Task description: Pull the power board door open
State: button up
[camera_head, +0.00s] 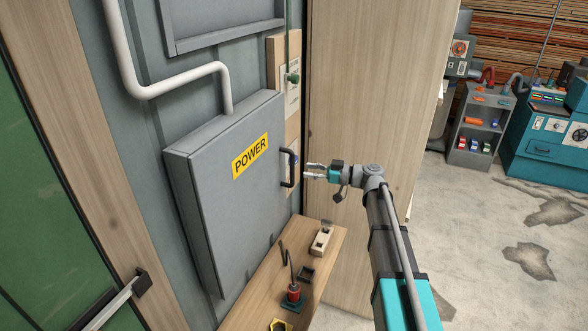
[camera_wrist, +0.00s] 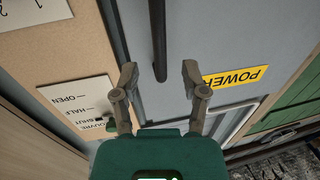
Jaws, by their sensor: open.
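The grey power board door (camera_head: 225,215) carries a yellow POWER label (camera_head: 250,156) and looks shut on its box. Its dark upright handle (camera_head: 291,168) is at the door's right edge. My gripper (camera_head: 308,170) is open and just right of the handle, with a small gap between them in the head view. In the wrist view the handle (camera_wrist: 158,40) runs down from the top edge, and its end lines up between the two spread fingertips of my gripper (camera_wrist: 159,73). The door (camera_wrist: 220,45) and part of the label (camera_wrist: 234,79) also show there.
A wooden bench (camera_head: 255,300) below the door holds a block plane (camera_head: 321,241) and a red-based tool (camera_head: 293,294). A tall wooden panel (camera_head: 365,80) stands behind my gripper. A white pipe (camera_head: 185,82) enters the box top. Open floor (camera_head: 500,240) lies to the right.

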aim_at(292, 182)
jog(key=shift+w+a, duration=0.25)
jog(key=shift+a, duration=1.25)
jog(key=shift+w+a, duration=0.2)
jog(key=shift+a, duration=1.25)
grip_shut()
